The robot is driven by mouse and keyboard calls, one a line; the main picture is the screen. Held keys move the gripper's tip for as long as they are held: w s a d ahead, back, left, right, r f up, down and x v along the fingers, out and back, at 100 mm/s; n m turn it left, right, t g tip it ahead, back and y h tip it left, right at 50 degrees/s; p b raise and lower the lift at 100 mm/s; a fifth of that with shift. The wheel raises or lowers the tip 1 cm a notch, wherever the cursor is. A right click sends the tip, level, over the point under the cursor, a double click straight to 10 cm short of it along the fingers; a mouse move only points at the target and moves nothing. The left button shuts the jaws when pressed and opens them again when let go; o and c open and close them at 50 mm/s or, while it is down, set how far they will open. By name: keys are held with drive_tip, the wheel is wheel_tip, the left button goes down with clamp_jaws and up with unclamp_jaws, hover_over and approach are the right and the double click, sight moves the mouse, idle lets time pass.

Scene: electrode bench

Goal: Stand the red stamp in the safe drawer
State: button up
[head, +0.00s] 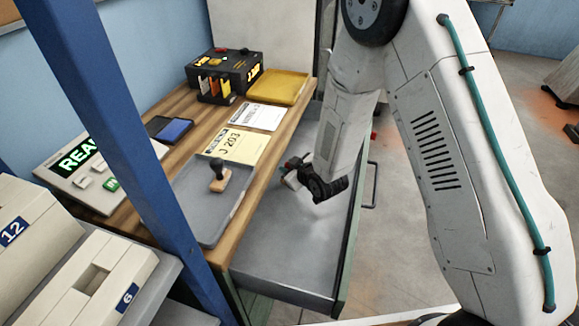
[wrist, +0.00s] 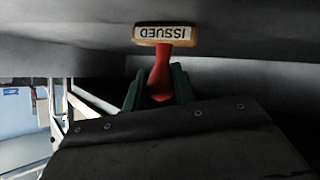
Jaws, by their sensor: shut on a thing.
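The red stamp (wrist: 161,70) has a red handle and a wooden head lettered ISSUED, which faces the camera in the wrist view. My gripper (wrist: 158,92) is shut on the handle with its green fingers on either side. In the head view my gripper (head: 298,168) is over the open drawer (head: 285,268), and only a little red shows at its tip. The drawer is grey inside, and its visible floor is empty. I cannot tell how high the stamp is above the floor.
A dark-handled stamp (head: 219,176) stands on a grey tray (head: 190,205) on the wooden bench. Cards, a yellow tray (head: 280,88), a blue ink pad (head: 173,131) and a display box (head: 75,170) are behind and left. A blue post (head: 120,120) rises in front.

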drive_tip(key=o, duration=1)
